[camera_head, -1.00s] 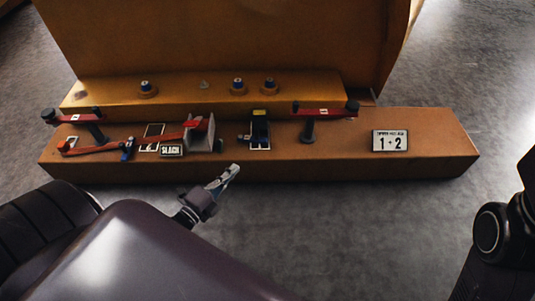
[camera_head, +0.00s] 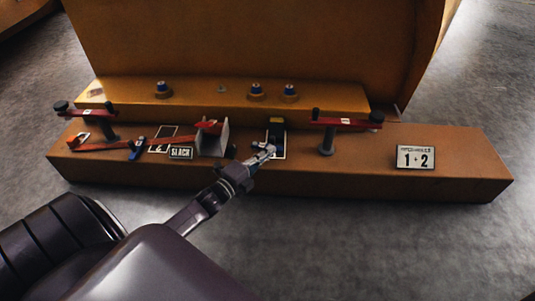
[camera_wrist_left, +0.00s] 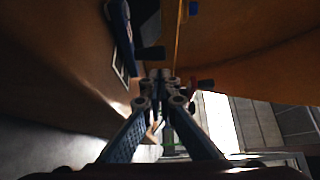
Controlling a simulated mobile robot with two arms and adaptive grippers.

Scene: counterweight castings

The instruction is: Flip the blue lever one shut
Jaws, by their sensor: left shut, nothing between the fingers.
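A dark blue lever (camera_head: 276,132) with a yellow top stands in a white-outlined rectangle on the brown beam. A second, smaller blue handle (camera_head: 138,149) sits at the red bar on the left. My left gripper (camera_head: 266,151) is shut and empty, at the front edge of the white outline, near the foot of the blue lever. In the left wrist view a blue lever (camera_wrist_left: 120,30) with a black end stands up and left of the shut fingertips (camera_wrist_left: 160,76). I cannot tell whether they touch. My right gripper is out of view.
A grey upright plate (camera_head: 213,138) stands left of the gripper. A red bar on a black post (camera_head: 327,140) stands to the right. A "SLACK" plate (camera_head: 181,153) and a "1 + 2" plate (camera_head: 415,157) are on the beam. The large yellow casting (camera_head: 240,45) rises behind.

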